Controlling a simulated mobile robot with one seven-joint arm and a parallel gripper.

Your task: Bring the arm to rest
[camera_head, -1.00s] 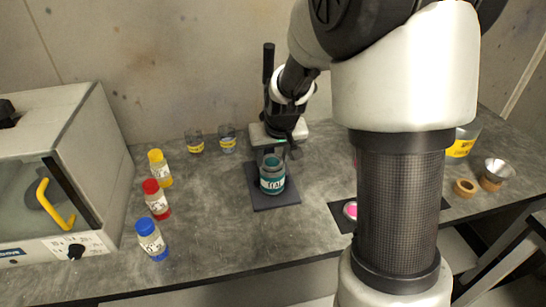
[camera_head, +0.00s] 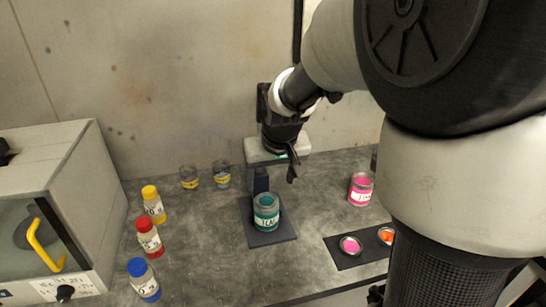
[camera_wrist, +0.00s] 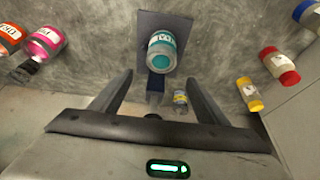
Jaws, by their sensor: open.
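My gripper (camera_head: 290,170) is open and empty in the head view. It hangs above the bench, up and to the right of a teal labelled jar (camera_head: 266,212). In the wrist view its two spread fingers (camera_wrist: 160,88) are apart from the jar, which shows beyond them (camera_wrist: 161,52). The jar stands upright on a dark mat (camera_head: 285,233) with its top open. My arm reaches in from the right and hides much of the right of the bench.
Yellow-, red- and blue-capped bottles (camera_head: 149,239) stand at the left beside a grey cabinet (camera_head: 85,185). Two clear cups (camera_head: 221,175) are near the wall. A pink jar (camera_head: 361,190) is at the right, behind a black mat (camera_head: 345,262) with pink and orange round items.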

